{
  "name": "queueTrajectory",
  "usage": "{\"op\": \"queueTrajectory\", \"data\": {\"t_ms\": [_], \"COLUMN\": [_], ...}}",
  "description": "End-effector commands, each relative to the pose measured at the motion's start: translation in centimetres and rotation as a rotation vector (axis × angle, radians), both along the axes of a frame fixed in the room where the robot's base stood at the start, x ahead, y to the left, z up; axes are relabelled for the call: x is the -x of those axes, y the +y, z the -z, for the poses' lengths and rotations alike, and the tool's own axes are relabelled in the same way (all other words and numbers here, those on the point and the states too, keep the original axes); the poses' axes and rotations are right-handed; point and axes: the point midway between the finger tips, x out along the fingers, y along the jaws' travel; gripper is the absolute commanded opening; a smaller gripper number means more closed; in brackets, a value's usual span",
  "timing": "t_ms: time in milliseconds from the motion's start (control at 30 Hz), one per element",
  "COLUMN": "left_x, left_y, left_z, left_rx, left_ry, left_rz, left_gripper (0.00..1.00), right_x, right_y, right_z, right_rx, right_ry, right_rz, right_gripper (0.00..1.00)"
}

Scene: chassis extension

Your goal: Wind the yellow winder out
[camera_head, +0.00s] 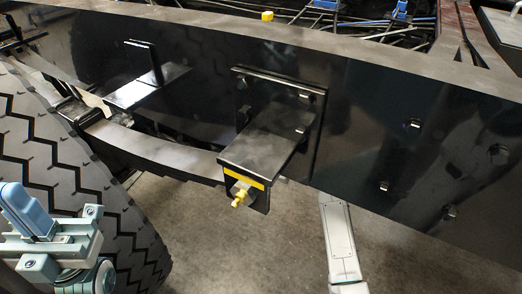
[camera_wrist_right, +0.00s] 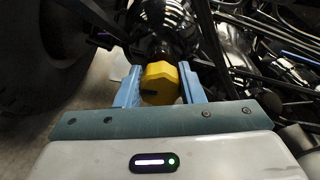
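In the right wrist view, a chunky faceted yellow winder (camera_wrist_right: 160,80) with a dark notch sits between the two blue fingers of my right gripper (camera_wrist_right: 160,88), one close against each side. In the head view, the right gripper is hidden behind the chassis beam. That view shows a small yellow knob (camera_head: 240,193) below a black bracket and a yellow block (camera_head: 267,15) at the beam's far edge. I cannot tell whether either is the held winder. My left gripper (camera_head: 30,214) is at the lower left over the tyre, partly cut off, with nothing visibly held.
The long black chassis beam (camera_head: 370,130) crosses the head view, with a protruding bracket (camera_head: 262,142) and bolts. A large tyre (camera_head: 75,165) fills the left. Cables (camera_wrist_right: 275,45) lie to the right in the wrist view. Open floor (camera_head: 290,245) shows below the beam.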

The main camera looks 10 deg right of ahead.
Motion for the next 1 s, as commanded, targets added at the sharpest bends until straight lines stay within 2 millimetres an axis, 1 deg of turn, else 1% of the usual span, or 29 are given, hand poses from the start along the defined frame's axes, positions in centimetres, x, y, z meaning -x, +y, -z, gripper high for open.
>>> {"op": "queueTrajectory", "data": {"t_ms": [33,67,267,433,1000], "left_x": [0.02,0.03,0.06,0.09,-0.02], "left_y": [0.00,0.00,0.01,0.00,-0.04], "left_z": [0.00,0.00,-0.04,-0.27,-0.14], "left_rx": [0.000,0.000,0.001,0.001,-0.005], "left_ry": [0.000,0.000,0.000,0.002,0.024], "left_rz": [0.000,0.000,0.000,0.000,0.001], "left_gripper": [0.00,0.00,0.00,0.00,0.00], "right_x": [0.01,0.02,0.03,0.05,0.16], "right_y": [-0.01,-0.01,-0.01,0.00,0.08], "right_z": [0.01,0.02,0.01,-0.02,0.26], "right_rx": [0.000,0.000,0.006,0.037,0.271], "right_ry": [0.000,0.000,-0.008,-0.050,-0.371], "right_rz": [0.000,0.000,0.000,0.000,0.000], "right_gripper": [0.18,0.12,0.12,0.12,0.12]}}
